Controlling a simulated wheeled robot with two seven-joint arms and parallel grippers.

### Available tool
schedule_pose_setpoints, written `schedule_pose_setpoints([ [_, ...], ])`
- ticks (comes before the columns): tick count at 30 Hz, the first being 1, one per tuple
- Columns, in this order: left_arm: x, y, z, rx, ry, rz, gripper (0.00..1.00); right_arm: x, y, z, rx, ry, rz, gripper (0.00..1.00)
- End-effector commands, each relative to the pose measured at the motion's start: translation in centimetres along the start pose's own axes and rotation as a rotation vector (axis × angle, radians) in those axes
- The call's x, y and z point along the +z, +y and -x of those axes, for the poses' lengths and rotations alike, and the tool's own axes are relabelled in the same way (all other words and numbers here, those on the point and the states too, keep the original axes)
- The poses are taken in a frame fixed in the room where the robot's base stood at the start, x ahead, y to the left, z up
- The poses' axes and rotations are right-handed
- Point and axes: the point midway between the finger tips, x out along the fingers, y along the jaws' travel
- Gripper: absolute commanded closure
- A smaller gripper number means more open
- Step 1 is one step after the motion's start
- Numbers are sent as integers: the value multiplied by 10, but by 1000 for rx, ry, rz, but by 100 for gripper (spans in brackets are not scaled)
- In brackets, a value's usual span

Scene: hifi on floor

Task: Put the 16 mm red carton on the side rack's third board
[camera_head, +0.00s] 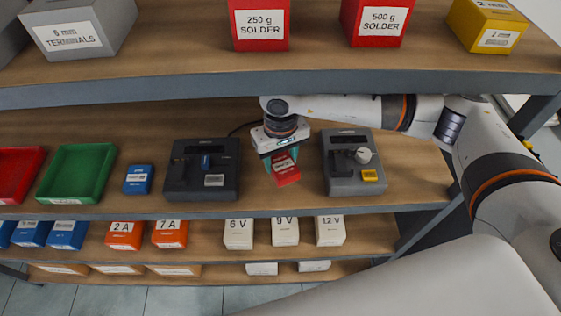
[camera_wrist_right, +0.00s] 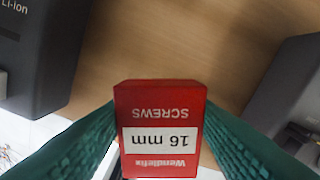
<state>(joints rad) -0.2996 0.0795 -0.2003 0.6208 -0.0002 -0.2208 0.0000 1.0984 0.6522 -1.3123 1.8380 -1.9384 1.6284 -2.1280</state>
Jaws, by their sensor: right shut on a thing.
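The red carton (camera_head: 285,171), labelled 16 mm screws in the right wrist view (camera_wrist_right: 160,120), is held between the two green fingers of my right gripper (camera_head: 279,160). The carton is tilted in the head view. My right gripper is shut on it and hangs over a wooden board (camera_head: 300,196) of the shelf, between two dark grey devices. Whether the carton touches the board cannot be told. The side rack cannot be made out for certain. My left gripper is not in view.
Dark devices stand left (camera_head: 203,192) and right (camera_head: 352,182) of my gripper. A blue carton (camera_head: 138,180), a green bin (camera_head: 76,172) and a red bin (camera_head: 18,172) stand further left. The upper board (camera_head: 200,84) with red solder cartons is above my arm.

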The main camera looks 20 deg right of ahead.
Motion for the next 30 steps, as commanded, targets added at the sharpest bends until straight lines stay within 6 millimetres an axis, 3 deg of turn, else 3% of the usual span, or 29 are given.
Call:
schedule_pose_setpoints([
  [8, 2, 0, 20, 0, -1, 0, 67, -2, 0, -34, -1, 4, -1, 76],
  [12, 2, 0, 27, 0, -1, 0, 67, 3, -1, -40, -1, 1, 0, 76],
  [24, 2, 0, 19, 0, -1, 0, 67, 4, -1, -46, 0, -1, 0, 76],
  [25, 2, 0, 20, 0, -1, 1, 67, 3, -1, -45, -1, -1, 0, 47],
  [28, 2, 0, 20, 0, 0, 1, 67, 3, -1, -44, 0, 0, 0, 31],
  [30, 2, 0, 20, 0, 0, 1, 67, 3, -1, -44, 0, 0, 0, 29],
])
